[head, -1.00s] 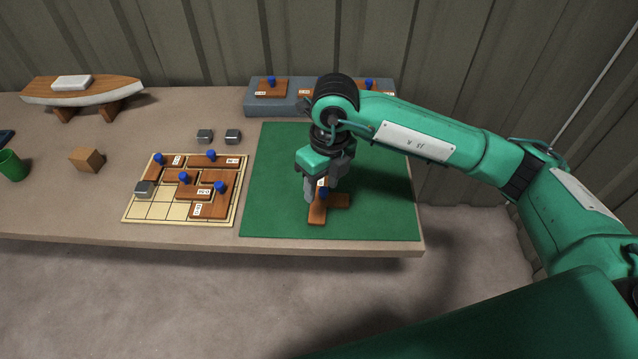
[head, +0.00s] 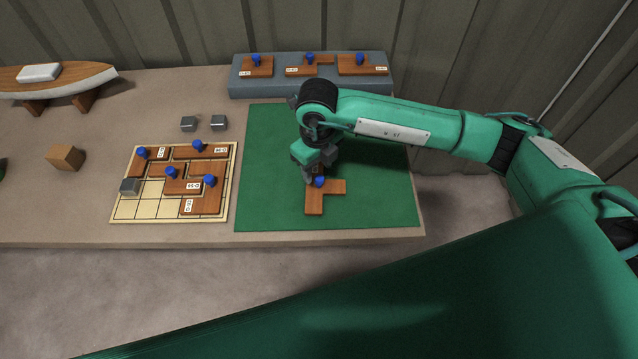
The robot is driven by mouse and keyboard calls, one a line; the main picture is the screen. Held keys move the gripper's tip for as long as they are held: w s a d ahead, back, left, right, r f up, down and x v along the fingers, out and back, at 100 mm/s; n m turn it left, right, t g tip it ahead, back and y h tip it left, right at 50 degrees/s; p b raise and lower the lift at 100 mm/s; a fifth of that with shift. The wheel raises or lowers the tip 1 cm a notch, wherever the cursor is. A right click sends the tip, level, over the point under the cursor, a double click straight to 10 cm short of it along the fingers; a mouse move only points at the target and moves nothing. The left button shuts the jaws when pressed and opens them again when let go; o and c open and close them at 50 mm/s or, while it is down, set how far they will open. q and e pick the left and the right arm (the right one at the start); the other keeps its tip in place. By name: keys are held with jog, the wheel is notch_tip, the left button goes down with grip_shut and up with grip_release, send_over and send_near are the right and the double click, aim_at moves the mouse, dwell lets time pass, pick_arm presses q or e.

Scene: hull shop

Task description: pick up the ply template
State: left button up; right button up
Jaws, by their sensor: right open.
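The ply template (head: 326,197), a brown wooden piece with several square arms and a blue knob (head: 319,181), lies flat on the green mat (head: 378,205). My right gripper (head: 316,168) is open and empty, just behind and above the knob. The gripper hides the far part of the template. My left gripper is not in view.
A gridded board (head: 152,207) at left holds several knobbed wooden pieces and a grey block (head: 130,187). A grey rack (head: 270,85) with three pieces stands at the back. Two grey blocks (head: 189,124), a wooden cube (head: 65,156) and a model boat (head: 60,85) are farther left.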

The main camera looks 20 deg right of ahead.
jog(key=shift+s+d+f+p, duration=0.1)
jog(key=shift+f+p, duration=0.25)
jog(key=shift+f, duration=0.2)
jog(key=shift+s+d+f+p, duration=0.1)
jog(key=shift+f+p, duration=0.25)
jog(key=shift+f, duration=0.2)
notch_tip(320, 180, down, 2)
jog(key=shift+f, duration=0.4)
jog(key=shift+w, duration=0.1)
grip_shut()
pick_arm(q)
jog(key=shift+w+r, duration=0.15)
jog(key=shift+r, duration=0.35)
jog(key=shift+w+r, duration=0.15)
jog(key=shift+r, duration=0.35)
pick_arm(e)
jog(key=shift+r, duration=0.1)
jog(key=shift+r, duration=0.5)
notch_tip(320, 180, up, 12)
jog(key=b, duration=0.3)
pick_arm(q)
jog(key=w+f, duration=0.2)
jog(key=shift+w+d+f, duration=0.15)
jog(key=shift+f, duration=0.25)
pick_arm(e)
notch_tip(320, 180, up, 7)
send_over(319, 178)
